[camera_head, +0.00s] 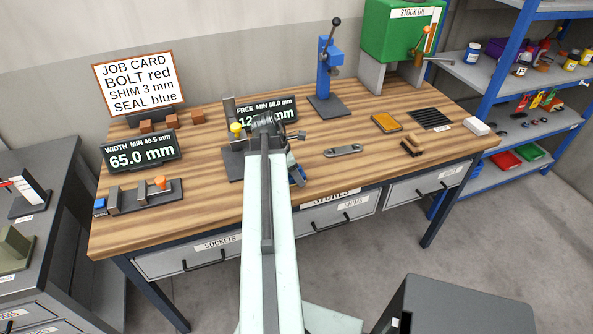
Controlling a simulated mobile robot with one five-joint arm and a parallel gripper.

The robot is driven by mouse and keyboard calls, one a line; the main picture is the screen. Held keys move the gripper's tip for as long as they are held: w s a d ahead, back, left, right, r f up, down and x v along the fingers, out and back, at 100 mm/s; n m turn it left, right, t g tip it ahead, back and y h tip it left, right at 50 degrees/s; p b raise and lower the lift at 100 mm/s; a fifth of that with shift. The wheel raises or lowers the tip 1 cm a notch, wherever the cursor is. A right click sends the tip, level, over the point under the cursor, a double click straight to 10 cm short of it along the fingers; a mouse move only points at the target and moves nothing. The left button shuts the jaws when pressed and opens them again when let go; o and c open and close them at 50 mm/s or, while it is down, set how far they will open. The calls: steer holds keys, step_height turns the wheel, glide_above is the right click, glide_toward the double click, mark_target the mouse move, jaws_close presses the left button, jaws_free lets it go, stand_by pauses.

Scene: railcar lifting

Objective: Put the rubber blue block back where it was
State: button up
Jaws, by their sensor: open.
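A small blue block (100,206) shows at the left end of the grey width gauge (146,196), at the table's front left; I cannot tell whether it is rubber or part of the gauge. My arm reaches over the wooden workbench (215,190). My gripper (297,173) is at the arm's far end, over the front middle of the bench, mostly hidden by the arm. It is open, with blue and dark parts showing at its right side. No block is visible in it. The gauge is well to its left.
A grey fixture (235,160) with a yellow knob stands beside my arm. Brown blocks (170,121) lie below the job card (138,84).

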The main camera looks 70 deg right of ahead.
steer(key=p+v, duration=0.4)
steer(key=v, duration=0.1)
steer(key=p+v, duration=0.3)
steer(key=shift+s+a+r, duration=0.1)
steer(key=shift+s+a, duration=0.15)
steer(key=shift+s, duration=0.1)
